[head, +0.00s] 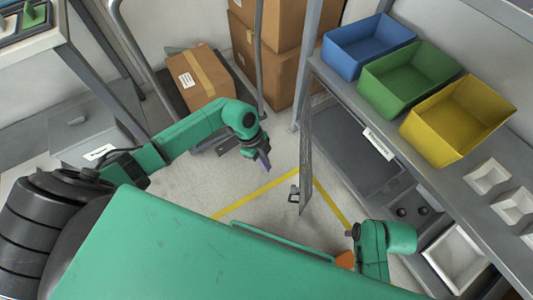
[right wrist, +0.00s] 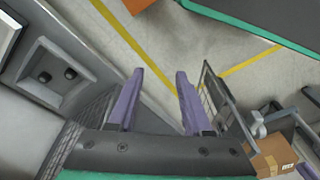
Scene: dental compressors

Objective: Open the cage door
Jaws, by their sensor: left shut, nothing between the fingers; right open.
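The cage door (head: 306,155) is a narrow grey mesh panel below the shelf on the right in the head view. It stands swung out from the cage opening, nearly edge-on, with a handle (head: 294,193) on its left side. A grey-framed panel, seemingly the same door, shows in the right wrist view (right wrist: 221,92), just right of my right gripper (right wrist: 155,78). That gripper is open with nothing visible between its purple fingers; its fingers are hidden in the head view. My left gripper (head: 263,159) is shut and empty, left of the door and apart from it.
Blue (head: 368,45), green (head: 410,78) and yellow (head: 458,120) bins stand on the shelf above the opening. A grey unit with two black knobs (head: 412,212) sits below. Cardboard boxes (head: 200,78) are at the back. Yellow-lined floor (head: 245,198) is clear left of the door.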

